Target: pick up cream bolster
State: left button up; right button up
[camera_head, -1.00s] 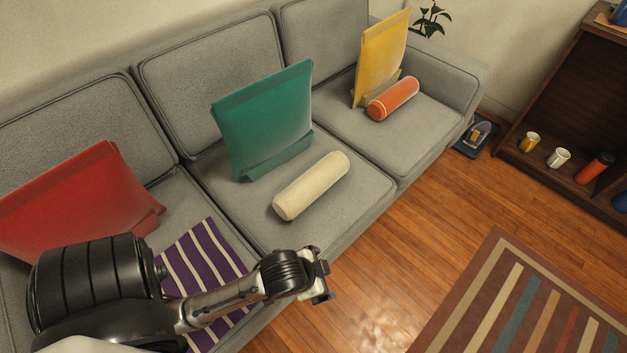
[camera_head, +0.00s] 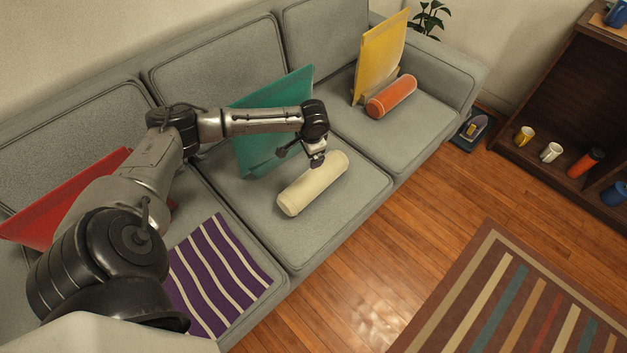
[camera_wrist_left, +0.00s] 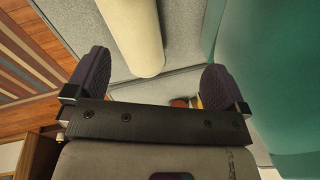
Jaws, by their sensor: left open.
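The cream bolster (camera_head: 306,190) lies on the middle seat of the grey sofa, at a slant in the head view. My left gripper (camera_head: 317,161) is just above the bolster's upper, far half in that view. In the left wrist view, the bolster (camera_wrist_left: 134,32) comes in from the top and its end lies between the two open fingers (camera_wrist_left: 155,78). The fingers are spread wider than the bolster and nothing is held; I cannot tell the exact height gap. My right gripper is not in view.
A teal cushion (camera_head: 258,158) leans behind the bolster, partly hidden by my left arm. An orange bolster (camera_head: 391,96) and yellow cushion (camera_head: 380,58) are on the right seat. A red cushion (camera_head: 60,205) and purple striped cloth (camera_head: 215,275) are on the left.

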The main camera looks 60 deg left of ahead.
aim_at(312, 176)
pick_arm(q)
jog(key=f+n+b, duration=0.1)
jog(key=f, duration=0.2)
jog(key=d+f+n+h+b, duration=0.1)
jog(key=f+b, duration=0.1)
jog(key=f, duration=0.1)
jog(key=d+f+n+h+b, duration=0.1)
jog(key=f+b, duration=0.1)
jog(key=f, duration=0.2)
jog(key=shift+n, duration=0.4)
jog(key=shift+w+a+f+b, duration=0.1)
jog(key=shift+f+b, duration=0.55)
jog(key=shift+b, duration=0.05)
notch_tip(312, 176, down, 4)
jog(key=b, duration=0.3)
jog(key=shift+r, duration=0.15)
jog(key=shift+c, duration=0.5)
jog(key=c, duration=0.7)
